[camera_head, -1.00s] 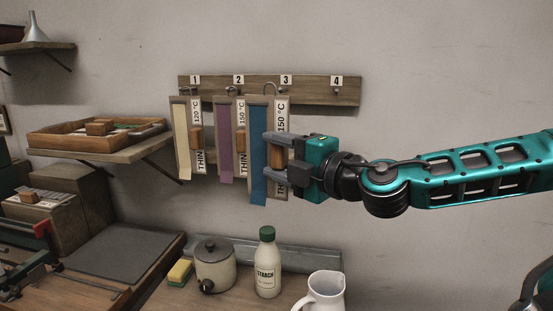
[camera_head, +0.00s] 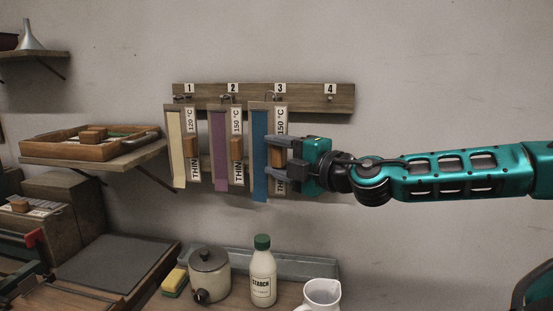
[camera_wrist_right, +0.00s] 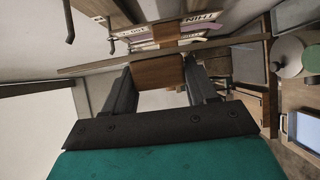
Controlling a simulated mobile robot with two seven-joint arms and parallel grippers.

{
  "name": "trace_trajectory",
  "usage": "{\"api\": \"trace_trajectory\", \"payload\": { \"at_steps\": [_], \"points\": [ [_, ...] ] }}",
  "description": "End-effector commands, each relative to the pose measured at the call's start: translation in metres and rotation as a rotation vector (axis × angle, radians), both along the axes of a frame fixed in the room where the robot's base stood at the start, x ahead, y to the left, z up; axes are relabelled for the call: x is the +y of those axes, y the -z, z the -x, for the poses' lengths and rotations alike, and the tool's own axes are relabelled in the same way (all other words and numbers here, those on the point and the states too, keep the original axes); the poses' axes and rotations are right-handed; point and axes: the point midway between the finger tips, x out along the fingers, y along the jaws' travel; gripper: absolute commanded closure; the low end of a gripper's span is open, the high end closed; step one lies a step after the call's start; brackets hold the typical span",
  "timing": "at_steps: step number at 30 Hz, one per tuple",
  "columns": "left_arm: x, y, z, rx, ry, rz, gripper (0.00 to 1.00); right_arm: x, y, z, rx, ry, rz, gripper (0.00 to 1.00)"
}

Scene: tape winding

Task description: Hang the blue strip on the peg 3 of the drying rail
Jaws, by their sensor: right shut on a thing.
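The blue strip (camera_head: 259,150) hangs upright from a wooden holder labelled 150 °C, in front of the drying rail (camera_head: 308,101) near number 3. The holder's hook shows just below and left of that number. I cannot tell whether it rests on the peg. My right gripper (camera_head: 279,160) is shut on the holder's wooden block (camera_head: 278,154), coming from the right. The wrist view shows the block (camera_wrist_right: 158,72) between the two fingers. My left gripper is not in view.
A cream strip (camera_head: 176,145) hangs under number 1 and a purple strip (camera_head: 219,150) under number 2, close on the left. Peg 4 (camera_head: 330,98) is bare. Below stand a starch bottle (camera_head: 262,275), a pot (camera_head: 209,275) and a white jug (camera_head: 322,293).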

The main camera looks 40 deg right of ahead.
Motion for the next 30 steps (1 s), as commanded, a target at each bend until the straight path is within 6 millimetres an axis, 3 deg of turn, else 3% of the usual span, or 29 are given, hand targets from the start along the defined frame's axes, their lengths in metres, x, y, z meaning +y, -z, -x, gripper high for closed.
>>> {"api": "trace_trajectory", "payload": {
  "at_steps": [30],
  "points": [
    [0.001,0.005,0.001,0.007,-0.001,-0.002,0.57,-0.046,0.006,-0.037,-0.001,0.001,-0.001,0.76]
  ]
}}
